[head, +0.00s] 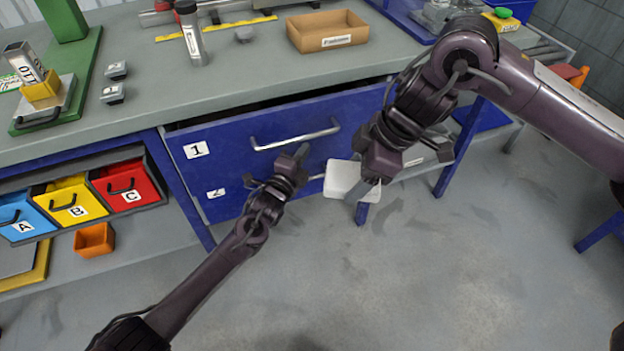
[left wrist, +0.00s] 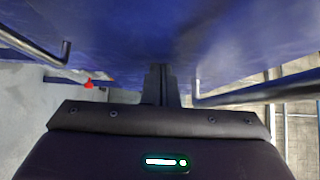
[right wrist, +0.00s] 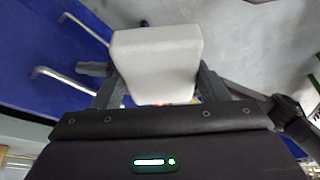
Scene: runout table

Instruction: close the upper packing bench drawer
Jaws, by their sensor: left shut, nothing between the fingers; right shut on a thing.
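The upper drawer (head: 225,140) is the blue one labelled 1 in the packing bench, with a silver bar handle (head: 295,137). A dark gap shows above its front, so it stands a little open. My left gripper (head: 301,152) is shut and empty, its fingertips close to the drawer front just below the handle; I cannot tell whether they touch. In the left wrist view the shut fingers (left wrist: 161,85) point at the blue front. My right gripper (head: 368,178) is shut on a white block (head: 346,180), held in front of the drawers' right side. The block (right wrist: 157,62) fills the right wrist view's middle.
The lower drawer, labelled 2 (head: 216,193), is below. The bench top (head: 250,80) holds a cardboard tray (head: 327,31), a grey bottle (head: 191,36) and a green stand (head: 62,75). Blue, yellow and red bins (head: 127,184) are at left. The floor in front is clear.

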